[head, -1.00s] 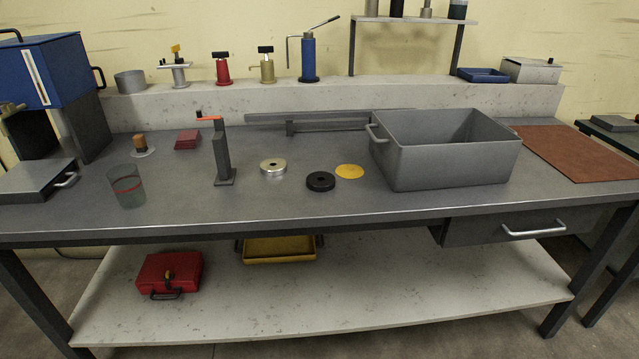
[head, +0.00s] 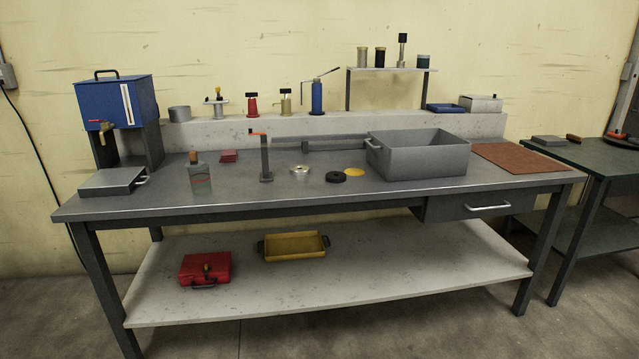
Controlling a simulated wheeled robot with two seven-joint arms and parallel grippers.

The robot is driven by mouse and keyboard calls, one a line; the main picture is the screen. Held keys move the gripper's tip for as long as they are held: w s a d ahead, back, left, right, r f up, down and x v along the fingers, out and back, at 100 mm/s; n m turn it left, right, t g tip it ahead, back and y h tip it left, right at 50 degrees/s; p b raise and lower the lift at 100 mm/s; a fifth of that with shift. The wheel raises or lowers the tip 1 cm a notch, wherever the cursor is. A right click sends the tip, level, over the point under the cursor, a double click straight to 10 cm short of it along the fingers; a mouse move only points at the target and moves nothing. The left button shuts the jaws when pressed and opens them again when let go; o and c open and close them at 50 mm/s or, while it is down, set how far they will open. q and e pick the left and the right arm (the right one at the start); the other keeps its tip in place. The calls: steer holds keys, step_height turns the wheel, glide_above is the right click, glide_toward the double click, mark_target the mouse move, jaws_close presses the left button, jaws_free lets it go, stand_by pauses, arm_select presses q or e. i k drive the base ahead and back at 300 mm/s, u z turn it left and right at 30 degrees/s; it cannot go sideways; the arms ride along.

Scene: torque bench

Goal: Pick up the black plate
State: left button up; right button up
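A small round black plate (head: 336,176) with a centre hole lies flat on the grey workbench top (head: 230,208). It sits between a silver ring-shaped disc (head: 299,170) on its left and a flat yellow disc (head: 354,172) on its right. A large grey bin (head: 424,156) stands to the right of the yellow disc. Neither of my grippers shows in the head view.
Left on the bench are a glass bottle (head: 200,174), a grey flat box (head: 112,181) and a blue tank (head: 114,102). An upright tool with an orange handle (head: 265,158) stands left of the discs. The bench's front strip is clear. A red case (head: 205,268) lies below.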

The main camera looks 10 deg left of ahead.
mark_target(333, 177)
steer(key=u, duration=0.75)
steer(key=i, duration=0.75)
steer(key=u, duration=0.55)
steer(key=i, duration=0.95)
steer(key=z, duration=0.45)
